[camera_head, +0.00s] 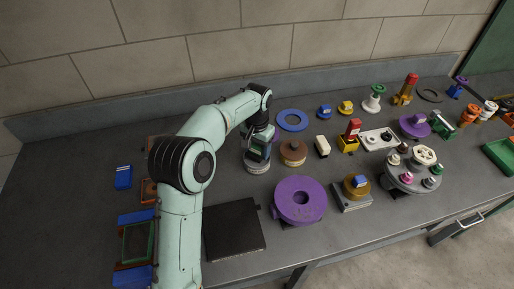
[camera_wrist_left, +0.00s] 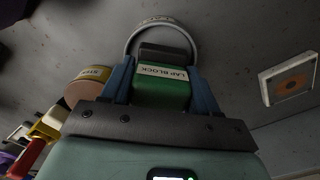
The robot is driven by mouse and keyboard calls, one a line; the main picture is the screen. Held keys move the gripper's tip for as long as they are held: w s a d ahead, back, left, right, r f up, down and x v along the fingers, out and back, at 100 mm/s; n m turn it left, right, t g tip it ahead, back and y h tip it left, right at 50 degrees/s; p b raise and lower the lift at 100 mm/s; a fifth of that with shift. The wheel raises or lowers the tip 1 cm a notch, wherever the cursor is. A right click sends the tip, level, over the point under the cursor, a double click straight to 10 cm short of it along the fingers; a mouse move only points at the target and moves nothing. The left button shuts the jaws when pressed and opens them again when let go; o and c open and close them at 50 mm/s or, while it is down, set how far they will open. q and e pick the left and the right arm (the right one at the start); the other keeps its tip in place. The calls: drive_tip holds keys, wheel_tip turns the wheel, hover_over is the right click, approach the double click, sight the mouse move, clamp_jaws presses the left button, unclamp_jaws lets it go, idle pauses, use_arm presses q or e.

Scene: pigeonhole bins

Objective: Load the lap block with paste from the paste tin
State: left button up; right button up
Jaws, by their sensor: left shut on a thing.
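The lap block (camera_wrist_left: 163,88) is green with a dark end and a white label reading LAP BLOCK. My left gripper (camera_wrist_left: 161,68) is shut on it, with a blue finger on each side. In the head view the lap block (camera_head: 259,148) sits low in the gripper, right above or in a round pale tin (camera_head: 257,168). In the left wrist view the rim of this tin (camera_wrist_left: 131,42) curves around the block's far end. It has a label too small to read surely; it appears to be the paste tin. I cannot tell whether the block touches the paste. My right gripper is out of view.
A brown round tin (camera_head: 293,158) stands close to the right. A purple disc (camera_head: 300,200) and a dark flat plate (camera_head: 233,230) lie in front. A grey round stand (camera_head: 413,178) with several knobs is at the right.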

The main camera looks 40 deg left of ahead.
use_arm(q)
drive_tip(key=shift+f+b, duration=0.3)
drive_tip(key=shift+f, duration=0.4)
idle(0.5)
drive_tip(key=o, duration=1)
drive_tip(key=c, duration=0.3)
drive_tip(key=shift+c, duration=0.2)
drive_tip(key=shift+r, duration=0.2)
drive_tip(key=c, duration=0.8)
drive_tip(key=shift+c, duration=0.3)
drive_tip(key=shift+s+f+p, duration=0.1)
drive_tip(key=shift+p, duration=0.2)
